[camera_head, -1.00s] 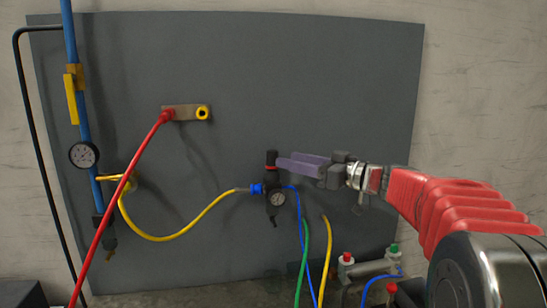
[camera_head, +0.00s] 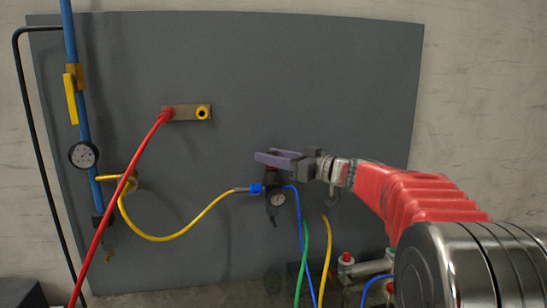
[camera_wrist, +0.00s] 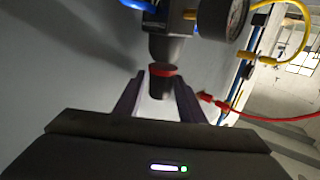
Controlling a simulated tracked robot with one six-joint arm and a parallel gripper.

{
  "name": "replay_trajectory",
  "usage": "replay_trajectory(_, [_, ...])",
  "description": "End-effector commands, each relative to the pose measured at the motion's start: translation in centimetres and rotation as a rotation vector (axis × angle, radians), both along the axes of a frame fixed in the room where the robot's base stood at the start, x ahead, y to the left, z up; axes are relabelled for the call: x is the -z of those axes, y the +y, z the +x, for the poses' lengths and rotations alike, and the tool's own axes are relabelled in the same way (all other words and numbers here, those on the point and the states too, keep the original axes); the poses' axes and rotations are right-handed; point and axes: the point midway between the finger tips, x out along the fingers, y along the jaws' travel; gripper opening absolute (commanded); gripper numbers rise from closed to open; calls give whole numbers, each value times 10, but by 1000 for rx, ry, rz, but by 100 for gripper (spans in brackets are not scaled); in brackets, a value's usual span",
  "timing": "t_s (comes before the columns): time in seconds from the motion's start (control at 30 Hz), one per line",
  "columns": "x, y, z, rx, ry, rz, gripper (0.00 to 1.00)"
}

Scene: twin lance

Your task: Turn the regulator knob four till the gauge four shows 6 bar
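The regulator (camera_head: 270,190) hangs on the grey panel, with its small round gauge (camera_head: 277,199) below; the needle is too small to read. In the wrist view, the regulator knob (camera_wrist: 157,86) is black, with a red ring where it meets the body. My gripper (camera_head: 277,159) is at the regulator's top, and its purple fingers hide the knob in the head view. In the wrist view, my gripper (camera_wrist: 159,90) is open, one finger on each side of the knob's end, with narrow gaps visible. The gauge (camera_wrist: 222,15) is cut off at the top there.
A yellow hose (camera_head: 190,233) enters the regulator from the left, and blue and green hoses hang below. A red hose (camera_head: 120,207) runs to a wall fitting. A blue pipe with a larger gauge (camera_head: 84,155) is at far left.

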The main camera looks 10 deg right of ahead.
Motion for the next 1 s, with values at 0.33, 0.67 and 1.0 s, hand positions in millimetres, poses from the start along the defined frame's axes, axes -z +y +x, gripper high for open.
replay_trajectory(0.33, [0,0,0,0,0,0,11])
replay_trajectory(0.67, [-1,1,0,24,-1,1,3])
replay_trajectory(1.0, [-1,0,0,131,-1,1,3])
